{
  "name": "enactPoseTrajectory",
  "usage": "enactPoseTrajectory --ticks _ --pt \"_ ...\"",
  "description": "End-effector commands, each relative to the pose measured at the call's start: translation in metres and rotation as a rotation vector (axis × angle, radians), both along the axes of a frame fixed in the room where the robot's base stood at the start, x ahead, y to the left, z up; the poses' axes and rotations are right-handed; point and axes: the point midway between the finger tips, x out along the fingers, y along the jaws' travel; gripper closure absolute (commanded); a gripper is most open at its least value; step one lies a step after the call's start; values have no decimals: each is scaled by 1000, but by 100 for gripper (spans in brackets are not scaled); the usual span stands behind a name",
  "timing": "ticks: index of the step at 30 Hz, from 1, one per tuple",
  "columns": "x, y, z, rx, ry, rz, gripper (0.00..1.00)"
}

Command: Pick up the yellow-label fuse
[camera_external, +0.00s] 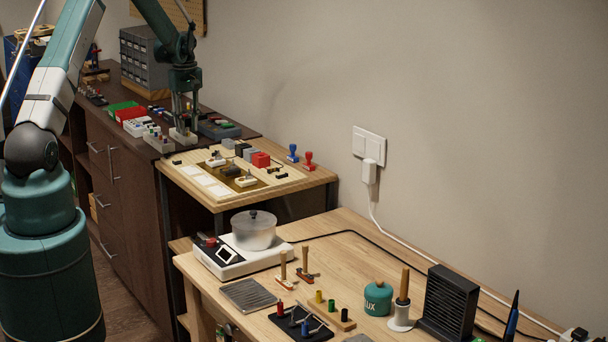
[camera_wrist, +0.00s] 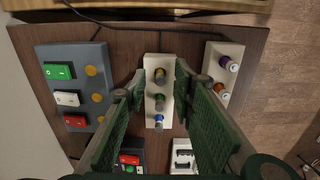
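The yellow-label fuse (camera_wrist: 160,76) stands in the cream block (camera_wrist: 151,62) in the middle of the wrist view. It is the top one of three there; a green fuse (camera_wrist: 159,103) and a blue fuse (camera_wrist: 158,122) stand below it in the picture. My gripper (camera_wrist: 160,80) is open, with one finger on each side of the block and the yellow-label fuse between the tips. I see no finger clearly touching the fuse. In the external view my gripper (camera_external: 184,122) points down over the dark cabinet top, and the fuse is too small to tell there.
A second cream block (camera_wrist: 231,47) holds purple and orange fuses close to the right finger. A grey switch panel (camera_wrist: 80,55) with green, white and red rockers lies left. More small parts lie at the bottom. The cabinet edge is beyond the right block.

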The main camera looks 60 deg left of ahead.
Motion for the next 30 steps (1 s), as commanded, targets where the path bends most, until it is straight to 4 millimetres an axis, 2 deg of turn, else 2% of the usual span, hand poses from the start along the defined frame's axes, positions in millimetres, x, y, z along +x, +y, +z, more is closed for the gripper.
enactPoseTrajectory --ticks 5,20,21,27,30 --pt "0 0 -9 0 0 0 74" --pt "0 0 -9 0 0 0 74" --pt "0 0 -9 0 0 0 76" --pt "0 0 -9 0 0 0 99" --pt "0 0 -9 0 0 0 99"
